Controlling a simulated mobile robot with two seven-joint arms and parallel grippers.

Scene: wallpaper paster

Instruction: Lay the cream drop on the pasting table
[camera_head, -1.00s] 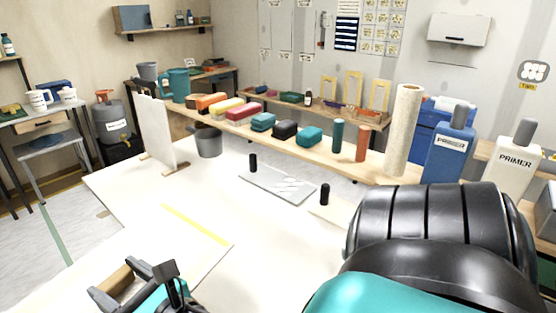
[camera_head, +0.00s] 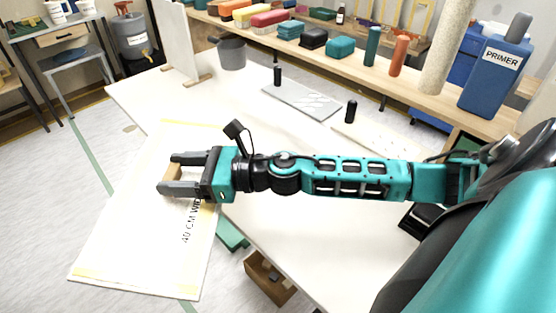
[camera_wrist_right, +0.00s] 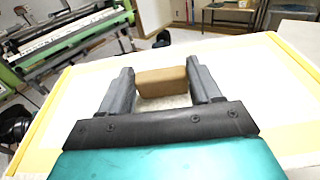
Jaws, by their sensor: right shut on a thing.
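The cream drop (camera_head: 125,235) is a pale sheet with yellow strips at its ends and the print "40 CM WID…" partly behind my gripper. Its far part overlaps the white pasting table (camera_head: 290,225); its near part reaches past the table's left edge, over the floor. My right gripper (camera_head: 173,174) is over the drop, its fingers on either side of a brown block (camera_head: 174,171). The block sits between the fingers in the right wrist view (camera_wrist_right: 162,82), above the pale sheet. Whether it is fixed to the sheet I cannot tell. My left gripper is out of view.
A grey bucket (camera_head: 232,53) is behind. A blue primer bottle (camera_head: 497,75) and sponges line the back shelf. A wooden box (camera_head: 268,278) is below the near edge.

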